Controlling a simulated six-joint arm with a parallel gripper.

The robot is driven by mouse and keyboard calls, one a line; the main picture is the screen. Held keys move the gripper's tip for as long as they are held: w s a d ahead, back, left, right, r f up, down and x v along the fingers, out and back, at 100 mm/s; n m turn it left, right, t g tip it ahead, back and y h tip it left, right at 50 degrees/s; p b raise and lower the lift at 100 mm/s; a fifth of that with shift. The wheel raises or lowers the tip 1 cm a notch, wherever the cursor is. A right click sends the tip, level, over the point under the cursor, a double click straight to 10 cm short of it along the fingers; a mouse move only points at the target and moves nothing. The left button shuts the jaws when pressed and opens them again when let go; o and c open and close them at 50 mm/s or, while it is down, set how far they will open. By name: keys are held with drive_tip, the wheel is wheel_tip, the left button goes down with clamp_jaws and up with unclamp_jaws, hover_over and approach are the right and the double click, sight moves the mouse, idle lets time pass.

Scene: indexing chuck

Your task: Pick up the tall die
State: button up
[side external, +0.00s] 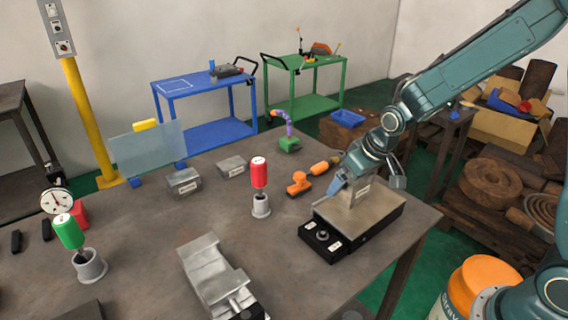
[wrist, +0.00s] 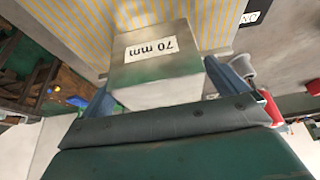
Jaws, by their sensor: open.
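The tall die, a grey metal block labelled "70 mm" (wrist: 150,52), stands upright on the metal top of a black chuck; it also shows in the side view (side external: 357,194). My gripper (side external: 359,186) is over the die from above. In the wrist view, my gripper (wrist: 163,82) is open, with one blue finger on each side of the die. Whether either finger touches it I cannot tell. The chuck's striped top plate (wrist: 75,35) shows around the die. In the side view the chuck (side external: 378,217) has a knob and labels on its front.
Two lower metal blocks (side external: 184,182) (side external: 231,166) lie on the table further left. A vise (side external: 212,271) sits at the front. Bare table lies between them.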

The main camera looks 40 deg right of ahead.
drive_tip(key=shift+c, duration=0.5)
drive_tip(key=c, duration=1.8)
drive_tip(key=shift+w+r, duration=0.1)
drive_tip(key=shift+r, duration=0.15)
wheel_tip(320, 180, up, 20)
drive_tip(key=shift+f, duration=0.1)
